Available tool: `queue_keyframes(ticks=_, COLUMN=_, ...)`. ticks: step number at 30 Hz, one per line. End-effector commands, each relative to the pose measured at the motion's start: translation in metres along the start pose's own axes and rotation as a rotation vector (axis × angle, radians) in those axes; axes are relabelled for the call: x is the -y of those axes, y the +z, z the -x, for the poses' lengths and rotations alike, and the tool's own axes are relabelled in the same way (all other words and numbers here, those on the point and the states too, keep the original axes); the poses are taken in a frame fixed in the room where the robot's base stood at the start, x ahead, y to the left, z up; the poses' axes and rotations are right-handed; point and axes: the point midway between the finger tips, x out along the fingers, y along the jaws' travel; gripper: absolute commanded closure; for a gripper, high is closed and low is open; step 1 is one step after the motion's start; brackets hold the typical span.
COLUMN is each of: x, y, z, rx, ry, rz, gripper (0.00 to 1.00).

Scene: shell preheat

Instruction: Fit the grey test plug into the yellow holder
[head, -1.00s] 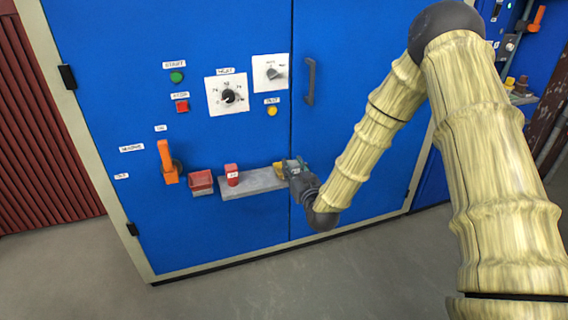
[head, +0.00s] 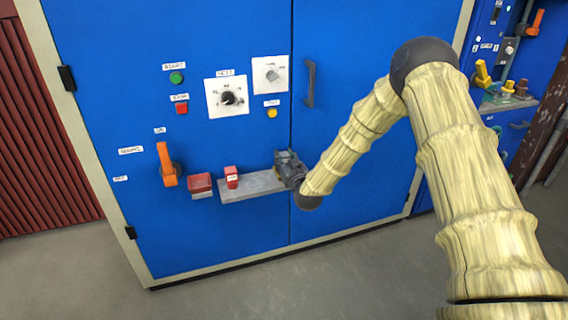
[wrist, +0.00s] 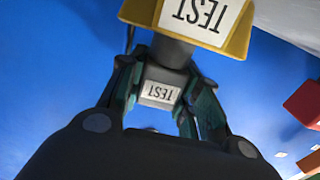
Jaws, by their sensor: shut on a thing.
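The grey test plug (wrist: 163,76), with a white TEST label, is between the two fingers of my gripper (wrist: 164,88) in the wrist view. My gripper is shut on it. The yellow holder (wrist: 238,38), also labelled TEST, is at the top of the wrist view. The plug's far end meets the holder's near edge there. I cannot tell how deep it sits. In the head view my gripper (head: 285,158) is at the right end of the grey shelf (head: 255,188) on the blue cabinet. It hides the holder and plug there.
A red block (head: 231,171) stands on the shelf's left part, and a red bin (head: 201,182) is left of it. An orange lever (head: 166,165) is further left. Knobs and buttons are above the shelf. A vertical door handle (head: 310,83) is up and right of my gripper.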

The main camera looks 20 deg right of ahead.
Motion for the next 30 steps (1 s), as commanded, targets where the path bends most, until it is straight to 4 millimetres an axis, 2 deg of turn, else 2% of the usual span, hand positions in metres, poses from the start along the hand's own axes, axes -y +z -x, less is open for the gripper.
queue_keyframes(ticks=1, x=0.0, y=0.009, z=0.0, rx=0.002, ry=0.001, rz=0.0, gripper=0.92)
queue_keyframes(ticks=3, x=0.0, y=0.015, z=0.0, rx=0.001, ry=0.001, rz=0.0, gripper=0.92)
queue_keyframes(ticks=20, x=0.0, y=0.022, z=0.0, rx=0.0, ry=0.0, rz=0.0, gripper=0.92)
queue_keyframes(ticks=21, x=0.0, y=0.021, z=0.0, rx=0.0, ry=0.001, rz=-0.001, gripper=0.62)
queue_keyframes(ticks=24, x=0.0, y=0.021, z=0.0, rx=0.0, ry=0.001, rz=-0.001, gripper=0.46)
queue_keyframes(ticks=30, x=0.0, y=0.021, z=0.0, rx=0.0, ry=0.001, rz=-0.001, gripper=0.46)
